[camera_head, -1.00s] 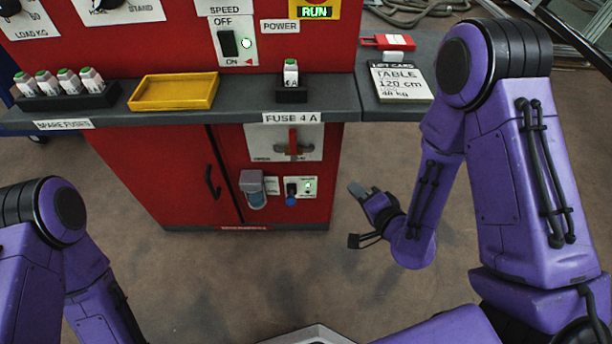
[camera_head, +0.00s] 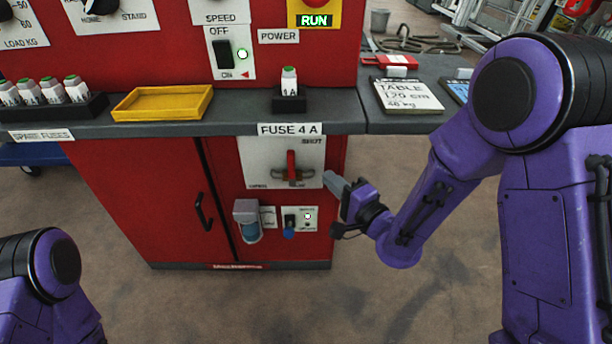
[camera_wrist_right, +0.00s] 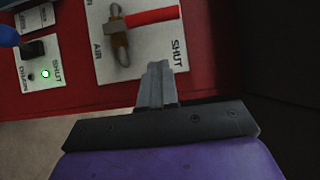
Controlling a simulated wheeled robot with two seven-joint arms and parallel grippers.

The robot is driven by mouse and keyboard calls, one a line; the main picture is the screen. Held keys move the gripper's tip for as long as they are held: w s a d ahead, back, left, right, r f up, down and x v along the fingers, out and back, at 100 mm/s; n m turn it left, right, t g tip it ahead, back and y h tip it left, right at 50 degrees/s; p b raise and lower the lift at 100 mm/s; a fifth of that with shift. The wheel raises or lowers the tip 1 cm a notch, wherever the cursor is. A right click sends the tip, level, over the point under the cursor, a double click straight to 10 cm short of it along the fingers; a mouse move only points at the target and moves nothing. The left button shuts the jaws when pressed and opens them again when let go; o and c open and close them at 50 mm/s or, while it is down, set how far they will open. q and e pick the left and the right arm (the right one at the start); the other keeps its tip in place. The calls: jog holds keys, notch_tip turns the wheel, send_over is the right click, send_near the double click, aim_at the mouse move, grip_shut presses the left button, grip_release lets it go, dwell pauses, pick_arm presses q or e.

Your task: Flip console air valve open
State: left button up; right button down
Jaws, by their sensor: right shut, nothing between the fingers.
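The air valve has a red lever (camera_head: 291,163) on a brass body, mounted on a white plate (camera_head: 255,152) on the red console front. The lever stands upright, crosswise to the brass pipe, toward the word SHUT. In the right wrist view the red lever (camera_wrist_right: 152,17) and the brass body (camera_wrist_right: 120,45) show at the top, beyond the fingers. My right gripper (camera_head: 332,180) is shut and empty, just right of the valve plate and apart from the lever; its closed fingers show in the right wrist view (camera_wrist_right: 157,80). My left gripper is out of view; only my left arm shows.
Below the valve are a blue-bowled filter (camera_head: 247,222) and a small switch panel (camera_head: 301,220) with a lit lamp. The grey shelf (camera_head: 225,122) overhangs above, with a yellow tray (camera_head: 162,103) and fuses. Floor right of the console is clear.

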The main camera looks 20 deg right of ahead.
aim_at(292, 170)
jog(key=w+a, duration=0.4)
jog(key=w, duration=0.1)
jog(key=shift+w+a+b, duration=0.15)
jog(key=shift+a+b, duration=0.15)
jog(key=shift+b, duration=0.1)
jog(key=shift+r, duration=0.15)
